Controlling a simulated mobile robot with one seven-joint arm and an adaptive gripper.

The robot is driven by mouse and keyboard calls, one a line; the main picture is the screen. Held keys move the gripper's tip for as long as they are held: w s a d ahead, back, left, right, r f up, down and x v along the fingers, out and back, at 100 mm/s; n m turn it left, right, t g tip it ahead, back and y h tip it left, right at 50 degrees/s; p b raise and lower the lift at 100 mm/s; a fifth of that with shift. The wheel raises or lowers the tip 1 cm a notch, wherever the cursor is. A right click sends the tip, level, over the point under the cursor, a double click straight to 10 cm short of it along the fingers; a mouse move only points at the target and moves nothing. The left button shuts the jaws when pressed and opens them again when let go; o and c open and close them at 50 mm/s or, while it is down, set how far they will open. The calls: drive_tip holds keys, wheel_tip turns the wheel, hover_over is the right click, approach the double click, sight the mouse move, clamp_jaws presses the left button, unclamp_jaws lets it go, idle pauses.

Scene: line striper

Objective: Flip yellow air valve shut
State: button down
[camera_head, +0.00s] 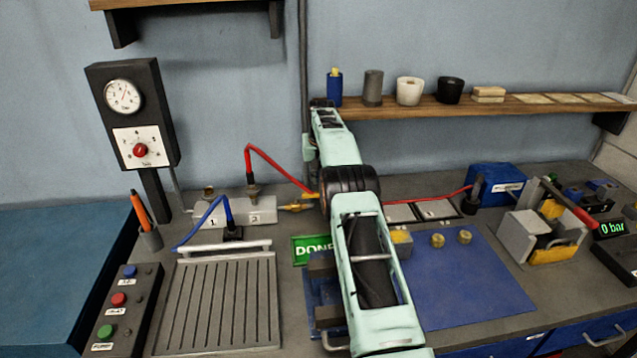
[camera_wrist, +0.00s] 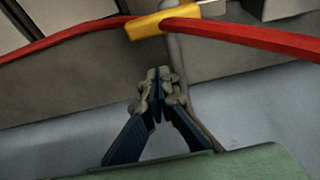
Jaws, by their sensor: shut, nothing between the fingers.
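In the wrist view a yellow piece (camera_wrist: 150,25) sits around a red hose (camera_wrist: 240,37) at the top, beside a grey rod. I cannot tell for sure whether this is the air valve's handle. My gripper (camera_wrist: 158,72) is shut and empty, its fingertips a little below the yellow piece and apart from it in the picture. In the head view a yellow-brass fitting (camera_head: 297,208) sticks out right of the grey manifold (camera_head: 233,212), close to my arm. My arm hides what lies behind it there, and I cannot make out my fingers in this view.
A gauge panel (camera_head: 132,117) stands at the left, with a button box (camera_head: 125,308) in front. A blue hose (camera_head: 205,218) runs by the manifold. A green DONE sign (camera_head: 312,250) lies beside my arm. A blue mat (camera_head: 470,290) is right of it. A shelf (camera_head: 540,107) overhangs behind.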

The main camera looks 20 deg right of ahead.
drive_tip(key=shift+s+a, duration=0.2)
drive_tip(key=shift+s, duration=0.65)
drive_tip(key=shift+s+a, duration=0.15)
drive_tip(key=shift+s, duration=0.7)
drive_tip(key=shift+s+f+m+b, duration=0.1)
drive_tip(key=shift+s+m+b, duration=0.4)
drive_tip(key=shift+b, duration=0.15)
drive_tip(key=m, duration=0.1)
drive_tip(key=s+m+h+b, duration=0.1)
drive_tip(key=shift+s+a+f+m+g+b, duration=0.1)
drive_tip(key=shift+s+a+m+g+b, duration=0.15)
drive_tip(key=shift+s+m+g+b, duration=0.05)
drive_tip(key=s+a+m+g+h, duration=0.2)
drive_tip(key=s+a+m, duration=0.3)
drive_tip(key=m, duration=0.6)
drive_tip(key=shift+s+a+m+g, duration=0.25)
drive_tip(key=shift+a+m+g, duration=0.25)
drive_tip(key=shift+a, duration=0.9)
